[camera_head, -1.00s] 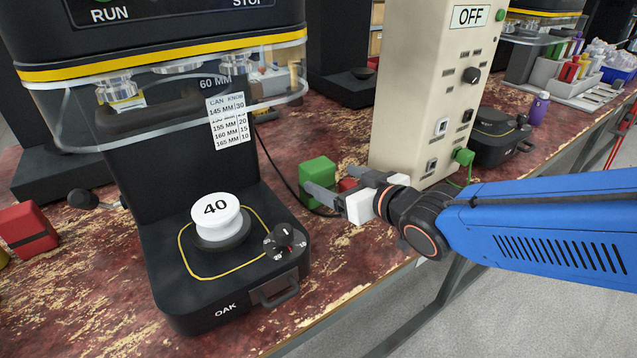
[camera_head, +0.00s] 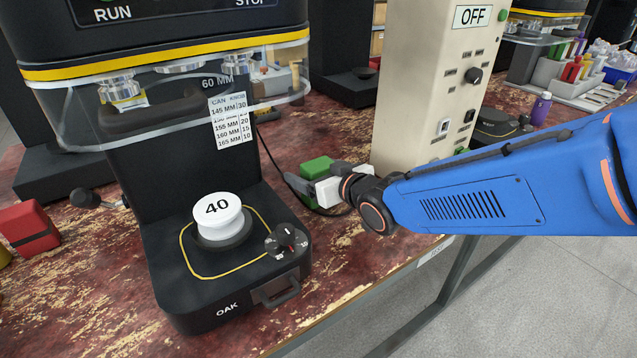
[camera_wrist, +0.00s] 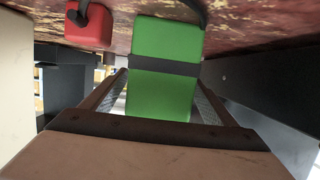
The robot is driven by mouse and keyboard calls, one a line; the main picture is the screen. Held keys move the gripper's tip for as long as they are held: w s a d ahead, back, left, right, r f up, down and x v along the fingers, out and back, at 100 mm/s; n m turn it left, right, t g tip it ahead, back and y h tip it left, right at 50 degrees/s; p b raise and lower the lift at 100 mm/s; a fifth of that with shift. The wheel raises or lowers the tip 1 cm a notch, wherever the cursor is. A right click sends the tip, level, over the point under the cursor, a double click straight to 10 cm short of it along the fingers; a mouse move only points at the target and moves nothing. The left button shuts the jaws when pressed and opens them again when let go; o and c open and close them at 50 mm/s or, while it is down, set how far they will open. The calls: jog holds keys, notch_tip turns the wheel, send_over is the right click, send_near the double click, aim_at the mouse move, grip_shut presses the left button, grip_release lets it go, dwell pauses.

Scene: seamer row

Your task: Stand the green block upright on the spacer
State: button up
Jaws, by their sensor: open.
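The green block (camera_head: 317,168) stands on the worn red bench, right of the black seamer. My gripper (camera_head: 303,182) is at it and hides its lower part in the head view. In the wrist view the green block (camera_wrist: 166,42), with a dark band across it, lies between my two open fingers (camera_wrist: 163,85). I cannot tell whether either finger touches it. The white round spacer (camera_head: 217,207), marked 40, sits on the dark seat of the seamer, left of my gripper, with nothing on it.
The seamer (camera_head: 150,250) has a clear guard and chuck heads above the spacer. A beige control box (camera_head: 430,90) marked OFF stands close behind my arm. A red block (camera_head: 28,228) lies far left.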

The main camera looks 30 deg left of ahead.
jog(key=shift+x, duration=0.9)
jog(key=c, duration=1.2)
